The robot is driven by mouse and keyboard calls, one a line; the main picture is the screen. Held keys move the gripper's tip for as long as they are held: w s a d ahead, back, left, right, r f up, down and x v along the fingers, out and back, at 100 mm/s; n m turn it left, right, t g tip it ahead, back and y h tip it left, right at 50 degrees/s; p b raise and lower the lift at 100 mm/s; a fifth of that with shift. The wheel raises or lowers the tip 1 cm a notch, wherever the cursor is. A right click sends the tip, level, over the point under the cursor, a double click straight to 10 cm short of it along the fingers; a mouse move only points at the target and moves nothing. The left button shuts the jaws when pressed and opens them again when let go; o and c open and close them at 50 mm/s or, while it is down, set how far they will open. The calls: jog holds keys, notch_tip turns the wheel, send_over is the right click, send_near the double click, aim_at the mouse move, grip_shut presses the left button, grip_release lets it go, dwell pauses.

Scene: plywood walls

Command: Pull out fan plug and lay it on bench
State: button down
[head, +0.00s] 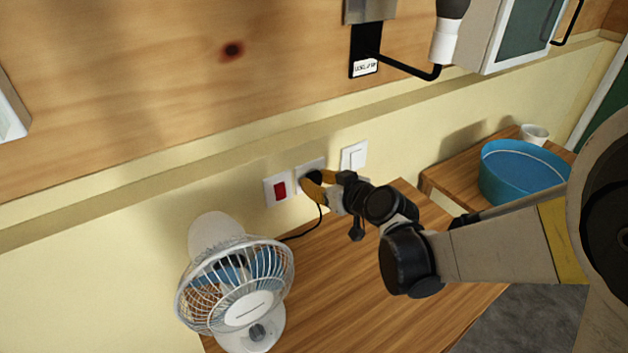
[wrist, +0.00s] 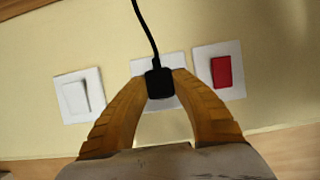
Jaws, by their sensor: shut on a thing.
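The black fan plug (wrist: 160,84) is at the white wall socket, with its cord running off from it. I cannot tell how far it sits in the socket. My gripper (wrist: 163,80) has its two yellow fingers shut on the plug's sides. In the head view my gripper (head: 311,184) reaches the wall from the right, and the plug (head: 313,178) is partly hidden by its fingers. The socket plate (head: 308,165) is partly covered. The white fan (head: 240,285) stands on the wooden bench (head: 350,300), below and left of my gripper.
A red switch (head: 279,189) sits left of the socket and a white switch (head: 354,156) right of it. A blue tub (head: 520,173) and a cup (head: 535,134) are on a wooden surface at right. The bench below my gripper is clear right of the fan.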

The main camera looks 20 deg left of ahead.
jog(key=shift+d, duration=0.1)
jog(key=shift+s+d, duration=1.9)
jog(key=shift+d, duration=0.25)
